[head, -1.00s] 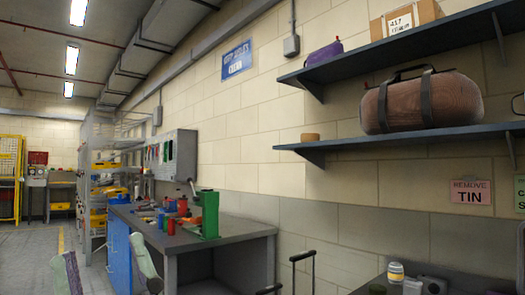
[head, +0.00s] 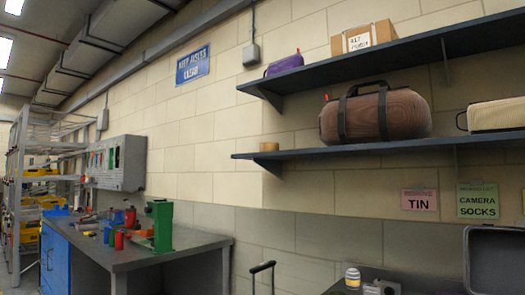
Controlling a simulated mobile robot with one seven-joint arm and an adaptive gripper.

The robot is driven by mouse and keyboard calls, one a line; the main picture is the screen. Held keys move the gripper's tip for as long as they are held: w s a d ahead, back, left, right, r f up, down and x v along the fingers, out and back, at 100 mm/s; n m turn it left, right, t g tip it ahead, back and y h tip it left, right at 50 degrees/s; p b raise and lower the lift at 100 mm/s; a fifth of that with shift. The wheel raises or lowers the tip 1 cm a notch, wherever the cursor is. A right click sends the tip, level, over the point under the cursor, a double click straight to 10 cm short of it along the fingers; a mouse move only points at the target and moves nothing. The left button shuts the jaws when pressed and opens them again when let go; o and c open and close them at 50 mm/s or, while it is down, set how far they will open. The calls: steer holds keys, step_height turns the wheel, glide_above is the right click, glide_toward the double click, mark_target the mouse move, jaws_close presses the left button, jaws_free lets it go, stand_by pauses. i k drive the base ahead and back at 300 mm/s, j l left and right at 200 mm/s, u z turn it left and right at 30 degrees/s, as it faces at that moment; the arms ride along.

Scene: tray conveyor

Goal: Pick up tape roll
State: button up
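A small tan, round object (head: 269,146) that looks like the tape roll sits at the left end of the lower wall shelf (head: 345,151). It stands apart from the brown duffel bag (head: 408,113) on the same shelf. My gripper is not in view, and nothing is seen touching the tan object.
The upper shelf (head: 400,62) holds a purple bag (head: 285,64) and a cardboard box (head: 364,39). A cream bag (head: 496,115) is at the right. Below are a jar (head: 352,278), a grey open case (head: 496,250) and a telescopic handle (head: 262,267). A workbench (head: 150,260) stands left.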

mark_target(264, 147)
steer(key=i+j+z, duration=0.15)
steer(key=i+j, duration=0.5)
steer(key=i+j+z, duration=0.2)
steer(key=i+j, duration=0.4)
steer(key=j, duration=0.15)
